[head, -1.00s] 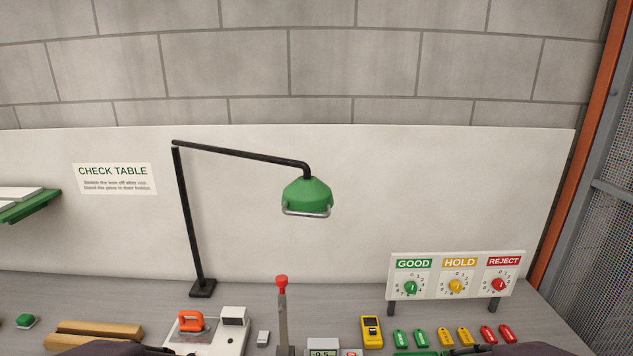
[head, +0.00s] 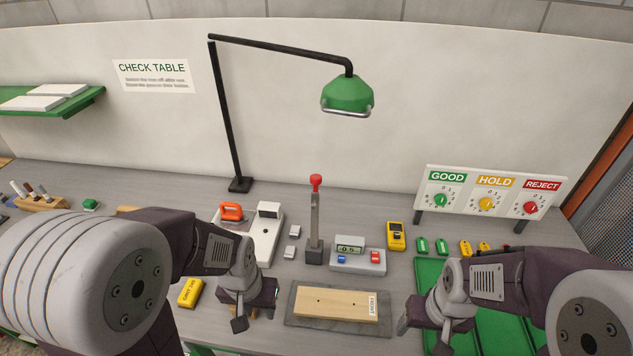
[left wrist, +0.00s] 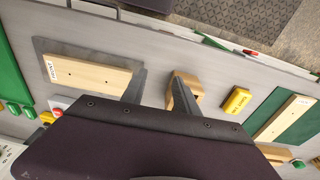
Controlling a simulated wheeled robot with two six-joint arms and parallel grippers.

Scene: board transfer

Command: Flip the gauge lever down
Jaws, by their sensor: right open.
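My left gripper (head: 252,308) is left of the plate, apart from the lever, with spread, empty-looking fingers in the left wrist view (left wrist: 158,90). My right gripper (head: 422,330) is open to the right of the plate, touching nothing I can make out.
An orange-handled tool (head: 231,212) sits on a white device left of the lever. A yellow block (head: 190,292) lies near my left arm. A yellow meter (head: 396,236), coloured tags and green trays (head: 430,275) are to the right. A green lamp (head: 347,95) hangs above.

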